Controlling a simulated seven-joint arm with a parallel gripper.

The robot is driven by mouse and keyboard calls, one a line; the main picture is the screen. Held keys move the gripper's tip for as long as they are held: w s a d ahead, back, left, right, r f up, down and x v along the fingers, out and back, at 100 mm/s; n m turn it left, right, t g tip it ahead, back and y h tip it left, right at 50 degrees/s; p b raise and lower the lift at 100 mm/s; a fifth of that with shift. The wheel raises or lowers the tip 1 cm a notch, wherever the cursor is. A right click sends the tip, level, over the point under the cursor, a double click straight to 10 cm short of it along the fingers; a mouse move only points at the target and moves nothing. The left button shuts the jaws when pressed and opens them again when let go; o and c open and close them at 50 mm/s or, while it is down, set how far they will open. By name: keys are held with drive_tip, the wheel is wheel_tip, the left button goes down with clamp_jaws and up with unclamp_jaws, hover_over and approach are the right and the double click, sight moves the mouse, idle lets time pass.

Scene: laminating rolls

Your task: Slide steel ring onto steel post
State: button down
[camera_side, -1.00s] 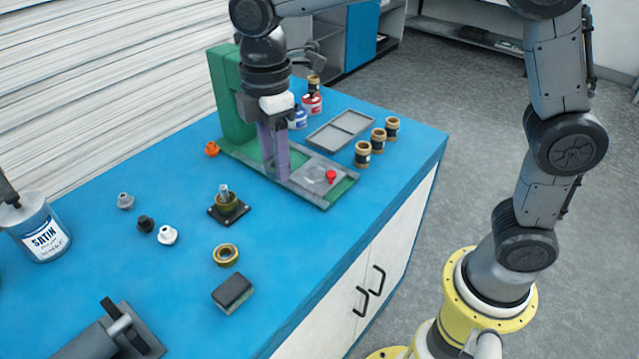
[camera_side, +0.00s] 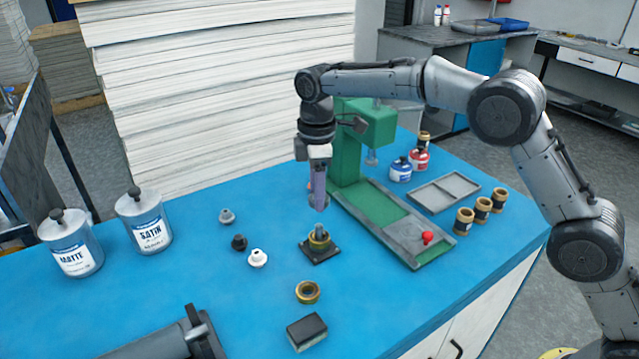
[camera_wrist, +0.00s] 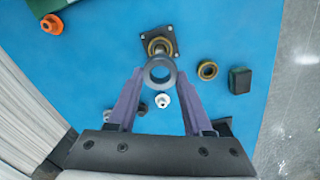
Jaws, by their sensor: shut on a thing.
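My gripper (camera_side: 317,205) is shut on a grey steel ring (camera_wrist: 160,73), held between the fingertips in the wrist view. In the side view the ring is mostly hidden by the fingers. The steel post (camera_side: 319,230) stands upright on a square black base (camera_side: 320,251), with a brass-coloured ring (camera_wrist: 159,46) around its lower part. The fingertips are above the post and slightly behind it in the side view. In the wrist view the held ring overlaps the near edge of the post's base. The ring appears apart from the post.
A loose brass ring (camera_side: 308,291) and a dark block (camera_side: 306,332) lie in front of the post. Small grey, black and white knobs (camera_side: 258,258) sit to its left. The green press (camera_side: 372,130) stands behind right. Satin (camera_side: 150,225) and matte (camera_side: 73,250) cans stand at left.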

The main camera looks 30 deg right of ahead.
sight(317, 225)
drive_tip(key=shift+f, duration=2.55)
drive_tip(key=shift+f, duration=1.8)
drive_tip(key=shift+c, duration=1.2)
unclamp_jaws()
drive_tip(key=shift+o, duration=0.3)
drive_tip(key=shift+o, duration=0.9)
drive_tip(key=shift+r, duration=0.1)
drive_tip(key=shift+r, duration=4.4)
